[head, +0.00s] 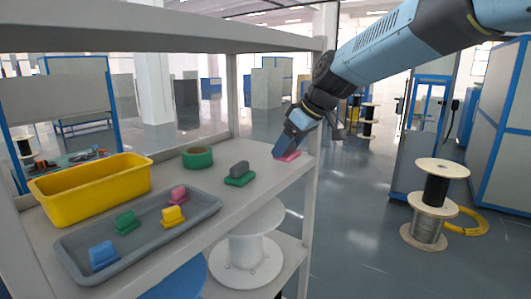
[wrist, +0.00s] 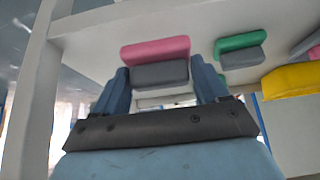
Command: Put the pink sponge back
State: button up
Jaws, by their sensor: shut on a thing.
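The pink sponge (head: 288,156) is at the right end of the shelf board, with its pink base on or just above the surface; I cannot tell which. In the wrist view the pink sponge (wrist: 155,50) shows a grey block on its pink part. My gripper (head: 281,148) points down at it from the upper right. In the wrist view my gripper (wrist: 161,76) has its two blue fingers on either side of the grey block, shut on it. The fingers partly hide the sponge in the head view.
A green sponge with a grey block (head: 239,175) lies to the left on the shelf (head: 222,212), then green tape (head: 197,157). A grey tray (head: 150,242) holds pink, yellow, green and blue pieces. A yellow bin (head: 92,190) stands behind it. A shelf post (head: 318,130) is close by.

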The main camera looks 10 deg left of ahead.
jog(key=w+a, duration=0.1)
jog(key=a, duration=0.1)
jog(key=w+a, duration=0.1)
jog(key=a, duration=0.1)
jog(key=w+a, duration=0.1)
jog(key=a, duration=0.2)
jog(key=shift+a+f, duration=0.25)
jog(key=shift+f, duration=0.05)
jog(key=shift+d+f, duration=0.1)
jog(key=shift+f, duration=1.35)
jog(key=o, duration=1.1)
jog(key=shift+r, duration=0.1)
jog(key=v, duration=1.1)
jog(key=shift+d+r, duration=0.25)
jog(key=shift+r, duration=0.05)
jog(key=shift+d, duration=0.1)
